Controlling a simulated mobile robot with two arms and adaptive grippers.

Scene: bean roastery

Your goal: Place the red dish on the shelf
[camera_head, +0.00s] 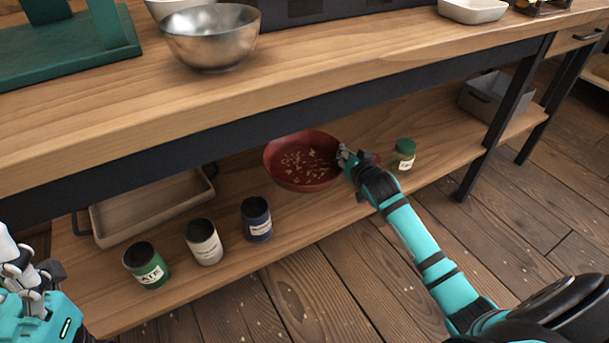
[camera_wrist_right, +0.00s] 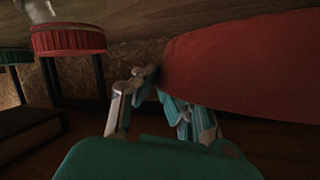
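The red dish (camera_head: 292,178) is a round, shallow bowl with pale flakes inside. It is at the lower wooden shelf (camera_head: 232,196), below the counter; whether it touches the boards is hard to tell. My right gripper (camera_head: 345,155) is at the dish's right rim. In the right wrist view, the red wall of the dish (camera_wrist_right: 245,65) fills the right side, and the fingers of my right gripper (camera_wrist_right: 154,84) close in at its edge, looking shut on the rim. My left gripper (camera_head: 22,275) is at the lower left, away from the dish; its opening is unclear.
Green (camera_head: 147,265), white (camera_head: 203,241) and blue (camera_head: 256,219) jars stand along the shelf's front edge. A beige tray (camera_head: 150,212) lies behind them. A green-lidded jar (camera_head: 403,155) stands right of my gripper. The counter (camera_head: 330,62) overhangs the shelf and carries a metal bowl (camera_head: 211,38).

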